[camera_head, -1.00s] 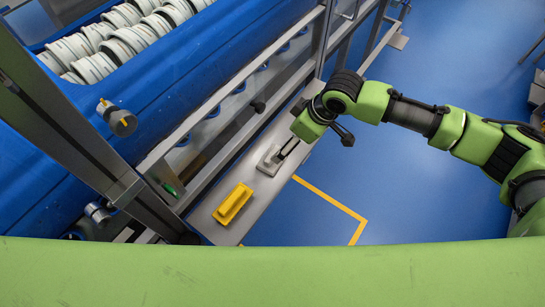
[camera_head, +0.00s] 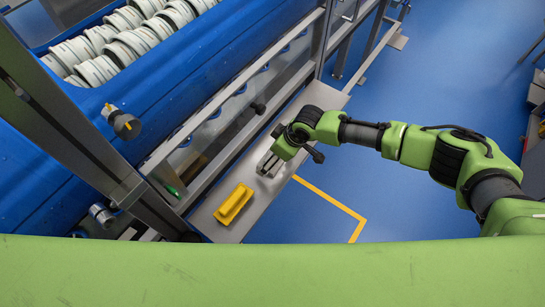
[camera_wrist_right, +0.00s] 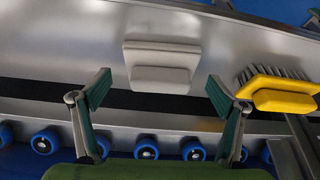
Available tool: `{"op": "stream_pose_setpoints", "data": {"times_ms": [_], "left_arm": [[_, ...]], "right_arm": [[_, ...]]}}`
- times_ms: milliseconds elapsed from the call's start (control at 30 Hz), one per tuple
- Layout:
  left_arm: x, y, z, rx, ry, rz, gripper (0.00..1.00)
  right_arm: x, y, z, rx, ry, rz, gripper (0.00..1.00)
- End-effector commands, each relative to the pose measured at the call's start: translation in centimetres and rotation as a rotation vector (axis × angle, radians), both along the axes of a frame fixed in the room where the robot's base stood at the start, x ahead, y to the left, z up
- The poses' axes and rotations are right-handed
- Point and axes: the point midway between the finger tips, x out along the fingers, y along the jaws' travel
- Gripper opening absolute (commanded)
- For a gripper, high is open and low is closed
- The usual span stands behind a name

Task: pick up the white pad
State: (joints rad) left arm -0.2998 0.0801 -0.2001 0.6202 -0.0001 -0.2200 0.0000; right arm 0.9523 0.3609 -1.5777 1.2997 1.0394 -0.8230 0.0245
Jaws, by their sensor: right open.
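The white pad (camera_wrist_right: 162,68) is a pale block with a wider flat back plate, lying on the grey metal shelf (camera_wrist_right: 50,50) in the right wrist view. My right gripper (camera_wrist_right: 159,82) is open and empty, with one finger to each side of the pad's lower part and a gap on both sides. In the head view my right gripper (camera_head: 270,164) is over the shelf and largely hides the pad. My left gripper is not in view.
A yellow brush (camera_head: 233,204) lies on the shelf close to the pad; its bristles show in the right wrist view (camera_wrist_right: 278,92). A blue tub (camera_head: 180,85) with white rings and metal rails stand to the left. Blue floor is open to the right.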

Motion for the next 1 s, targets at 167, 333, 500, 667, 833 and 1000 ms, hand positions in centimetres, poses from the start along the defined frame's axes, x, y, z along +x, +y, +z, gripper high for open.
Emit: {"op": "stream_pose_setpoints", "data": {"times_ms": [167,333,500,667,833,1000], "left_arm": [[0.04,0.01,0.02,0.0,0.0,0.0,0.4],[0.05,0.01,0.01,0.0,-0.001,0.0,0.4],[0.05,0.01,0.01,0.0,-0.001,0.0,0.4],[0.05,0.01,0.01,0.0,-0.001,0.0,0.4],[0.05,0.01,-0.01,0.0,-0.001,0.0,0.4],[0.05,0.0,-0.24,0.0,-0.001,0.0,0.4]], "right_arm": [[0.15,0.25,-0.86,0.0,0.0,-0.001,0.89],[0.14,0.26,-0.87,0.0,0.0,-0.001,0.89],[0.14,0.26,-0.85,0.0,0.0,-0.001,0.5],[0.14,0.26,-0.84,0.0,0.0,-0.001,0.46],[0.12,0.25,-0.83,0.0,0.001,0.0,0.46],[0.15,0.28,-0.25,0.001,0.0,0.0,0.46]]}}
